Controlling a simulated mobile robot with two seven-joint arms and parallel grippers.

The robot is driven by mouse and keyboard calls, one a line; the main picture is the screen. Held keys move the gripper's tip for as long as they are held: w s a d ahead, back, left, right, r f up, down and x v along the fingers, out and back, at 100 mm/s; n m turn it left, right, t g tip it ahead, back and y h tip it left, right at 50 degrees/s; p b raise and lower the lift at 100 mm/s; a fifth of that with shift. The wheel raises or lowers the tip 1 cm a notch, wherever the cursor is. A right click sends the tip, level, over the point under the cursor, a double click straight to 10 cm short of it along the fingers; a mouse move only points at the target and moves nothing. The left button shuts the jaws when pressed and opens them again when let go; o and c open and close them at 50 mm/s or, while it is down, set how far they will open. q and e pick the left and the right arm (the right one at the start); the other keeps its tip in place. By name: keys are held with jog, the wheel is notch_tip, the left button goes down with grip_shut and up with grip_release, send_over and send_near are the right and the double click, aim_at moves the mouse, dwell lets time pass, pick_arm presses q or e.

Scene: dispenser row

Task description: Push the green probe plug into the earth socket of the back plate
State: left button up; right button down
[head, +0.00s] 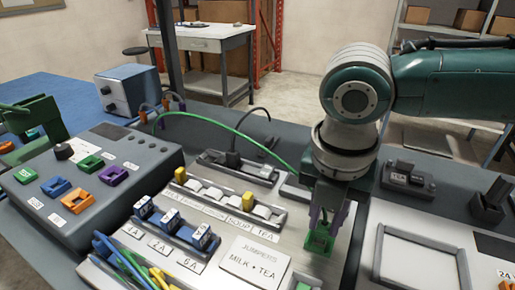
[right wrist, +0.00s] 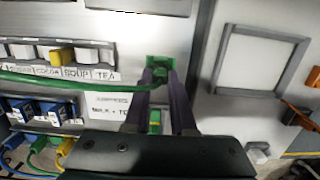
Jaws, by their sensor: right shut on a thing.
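My right gripper (head: 320,228) points down over the right part of the light grey back plate (head: 225,272). Its purple fingers are shut on the green probe plug (right wrist: 159,77), whose green cable (head: 222,127) loops in from the left. The plug is mostly hidden between the fingers. A green square piece (right wrist: 160,61) shows at the fingertips, where I take the earth socket to be. I cannot tell whether the plug is in it or just above it. Another green piece (right wrist: 155,117) lies nearer along the plate.
Left of the plate stands a grey console (head: 95,185) with coloured sockets. Blue fuse-like blocks (head: 178,227), white and yellow switches (head: 247,201) and a jumper label (head: 255,258) sit on the plate. A raised grey frame (head: 425,260) lies to the right.

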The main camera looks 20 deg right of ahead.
jog(key=shift+f, duration=0.5)
dwell(0.8)
jog(key=c, duration=0.7)
grip_release()
jog(key=shift+o, duration=0.5)
jog(key=shift+o, duration=0.7)
